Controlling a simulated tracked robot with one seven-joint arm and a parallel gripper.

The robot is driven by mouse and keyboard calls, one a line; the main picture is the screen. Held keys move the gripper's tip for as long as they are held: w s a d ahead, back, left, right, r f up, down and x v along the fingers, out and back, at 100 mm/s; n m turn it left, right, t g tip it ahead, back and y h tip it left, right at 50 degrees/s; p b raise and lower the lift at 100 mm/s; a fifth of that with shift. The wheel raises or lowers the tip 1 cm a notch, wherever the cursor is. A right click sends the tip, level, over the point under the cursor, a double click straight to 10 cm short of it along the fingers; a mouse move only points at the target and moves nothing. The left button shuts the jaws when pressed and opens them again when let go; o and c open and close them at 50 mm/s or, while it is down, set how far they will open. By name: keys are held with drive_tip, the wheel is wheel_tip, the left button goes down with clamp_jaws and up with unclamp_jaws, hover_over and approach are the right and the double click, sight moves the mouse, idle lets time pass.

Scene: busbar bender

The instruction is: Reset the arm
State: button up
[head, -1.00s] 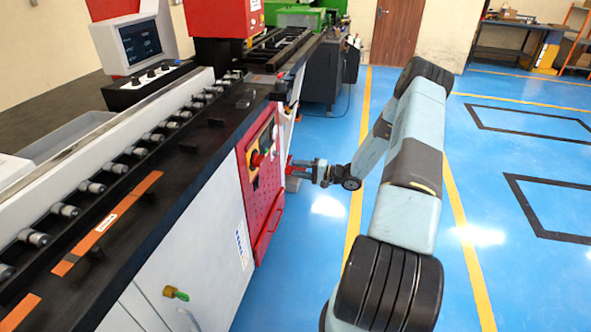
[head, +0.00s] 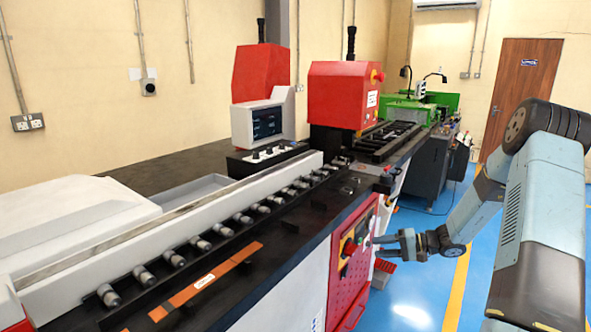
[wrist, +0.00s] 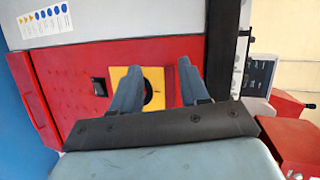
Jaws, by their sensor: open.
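My arm reaches in from the right in the head view, and my gripper (head: 379,246) is open and empty. It points left at the red front panel (head: 349,285) of the bending machine, beside a yellow plate (head: 347,247) with a red knob. In the wrist view, my gripper's two fingers (wrist: 158,84) stand apart in front of the red panel. The yellow plate (wrist: 150,76) with a dark round part shows between them, partly hidden by the left finger. Nothing is held. I cannot tell the exact gap between fingertips and panel.
The machine's long black bed (head: 270,255) with a row of rollers fills the left and middle. A control screen (head: 267,122) and a red press head (head: 343,95) stand behind. Blue floor (head: 415,285) is open around my arm. A brown door (head: 522,85) is at the back.

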drive_tip(key=s+a+r+n+g+h, duration=0.2)
drive_tip(key=s+a+r+h, duration=0.2)
drive_tip(key=s+r, duration=0.5)
drive_tip(key=s+a+r+n+g+h, duration=0.15)
drive_tip(key=s+a+r+h, duration=0.25)
drive_tip(key=s+r, duration=0.55)
drive_tip(key=s+d+r+t+h, duration=0.1)
drive_tip(key=s+r+t+h, duration=0.1)
drive_tip(key=s+r, duration=0.4)
drive_tip(key=s+d+r+t+h, duration=0.1)
drive_tip(key=s+r+t+h, duration=0.2)
drive_tip(key=s+r, duration=0.3)
drive_tip(key=s+h, duration=0.1)
drive_tip(key=s, duration=0.4)
drive_tip(key=shift+s+d+r+m, duration=0.3)
drive_tip(key=shift+s+d+m, duration=0.05)
drive_tip(key=shift+d, duration=0.05)
